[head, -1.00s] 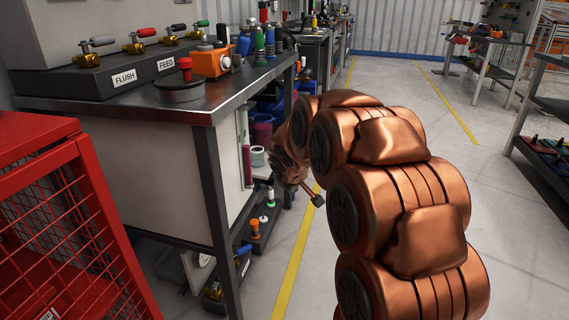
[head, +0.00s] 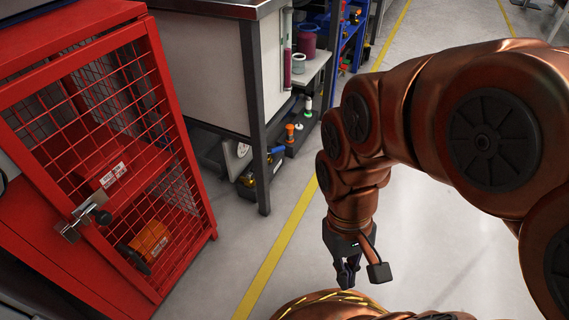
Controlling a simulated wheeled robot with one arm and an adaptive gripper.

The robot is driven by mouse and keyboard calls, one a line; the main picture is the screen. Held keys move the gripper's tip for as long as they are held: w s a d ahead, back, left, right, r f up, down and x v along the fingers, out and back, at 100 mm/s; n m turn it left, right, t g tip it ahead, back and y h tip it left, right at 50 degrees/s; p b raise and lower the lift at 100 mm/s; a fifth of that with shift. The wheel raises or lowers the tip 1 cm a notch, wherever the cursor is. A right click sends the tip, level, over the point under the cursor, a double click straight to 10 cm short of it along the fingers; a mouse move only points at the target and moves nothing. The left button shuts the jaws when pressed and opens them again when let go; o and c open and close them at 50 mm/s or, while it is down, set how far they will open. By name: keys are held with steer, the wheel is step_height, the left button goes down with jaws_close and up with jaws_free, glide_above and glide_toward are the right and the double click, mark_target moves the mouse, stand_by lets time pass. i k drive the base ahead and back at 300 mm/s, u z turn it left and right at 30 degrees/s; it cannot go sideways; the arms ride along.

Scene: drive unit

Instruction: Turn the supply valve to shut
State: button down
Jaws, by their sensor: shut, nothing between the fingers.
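My gripper (head: 347,272) hangs pointing down over the floor, to the right of the yellow line, with its dark fingers together and nothing visible between them. My copper-coloured arm reaches in from the right side of the head view. No supply valve can be made out in this view; the valves on the bench top are out of the picture now. Only the bench's near corner and front edge (head: 215,8) show at the top. My gripper is well apart from the bench and touches nothing.
A red mesh cage (head: 160,120) with a latch (head: 84,217) and an orange item (head: 150,240) inside stands at the left. The bench leg (head: 254,110) stands behind it, beside shelves with bottles. Grey floor with a yellow line (head: 285,240) is clear in the middle.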

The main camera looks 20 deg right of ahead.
mark_target(280, 148)
steer(key=z, duration=0.95)
steer(key=i, duration=0.8)
steer(key=u, duration=2.05)
steer(key=i, duration=0.5)
steer(key=z, duration=0.1)
